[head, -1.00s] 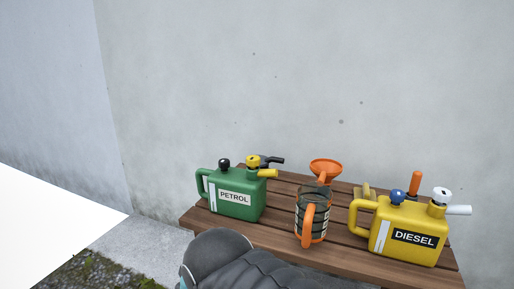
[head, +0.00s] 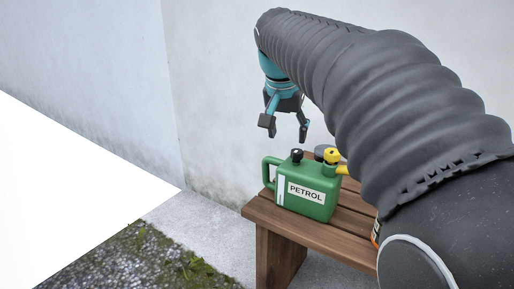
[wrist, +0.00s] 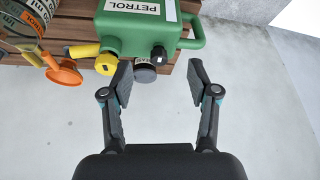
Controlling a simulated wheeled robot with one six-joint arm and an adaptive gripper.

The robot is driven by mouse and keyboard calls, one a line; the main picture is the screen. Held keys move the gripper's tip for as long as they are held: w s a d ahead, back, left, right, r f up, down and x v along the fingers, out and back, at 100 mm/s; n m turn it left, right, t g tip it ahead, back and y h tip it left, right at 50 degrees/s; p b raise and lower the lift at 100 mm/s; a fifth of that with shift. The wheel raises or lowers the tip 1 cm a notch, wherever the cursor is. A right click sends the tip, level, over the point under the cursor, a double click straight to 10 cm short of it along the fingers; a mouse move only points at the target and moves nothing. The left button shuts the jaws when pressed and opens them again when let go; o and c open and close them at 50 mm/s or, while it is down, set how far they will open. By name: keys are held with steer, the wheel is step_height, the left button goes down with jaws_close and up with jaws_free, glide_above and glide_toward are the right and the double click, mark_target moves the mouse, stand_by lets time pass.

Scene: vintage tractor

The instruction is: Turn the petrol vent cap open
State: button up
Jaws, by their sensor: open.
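The green petrol can (head: 308,193) stands upright on the wooden bench, its PETROL label facing the head camera. Its black vent cap (head: 297,155) sits on the top left, near the handle. The cap also shows in the wrist view (wrist: 158,54), where the can (wrist: 128,38) appears upside down. A yellow spout piece (head: 331,156) is on the can's other end. My gripper (head: 286,130) is open and empty, above and behind the can. In the wrist view the fingers (wrist: 160,80) are spread on either side of the cap's line, apart from it.
A dark grey jar (wrist: 145,72) stands on the bench close behind the can, near one fingertip. The wall is behind the bench (head: 288,229). My arm hides the bench's right side in the head view.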

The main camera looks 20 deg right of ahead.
mark_target(297, 150)
steer(key=w+d+r+m, duration=0.2)
steer(key=w+d, duration=0.1)
steer(key=w, duration=0.2)
steer(key=shift+g+h, duration=0.3)
steer(key=shift+h, duration=0.1)
steer(key=b+x, duration=0.1)
steer(key=x, duration=1.2)
steer(key=shift+s+d+f+b, duration=0.15)
steer(key=shift+f+b, duration=0.15)
steer(key=shift+b, duration=0.1)
jaws_close()
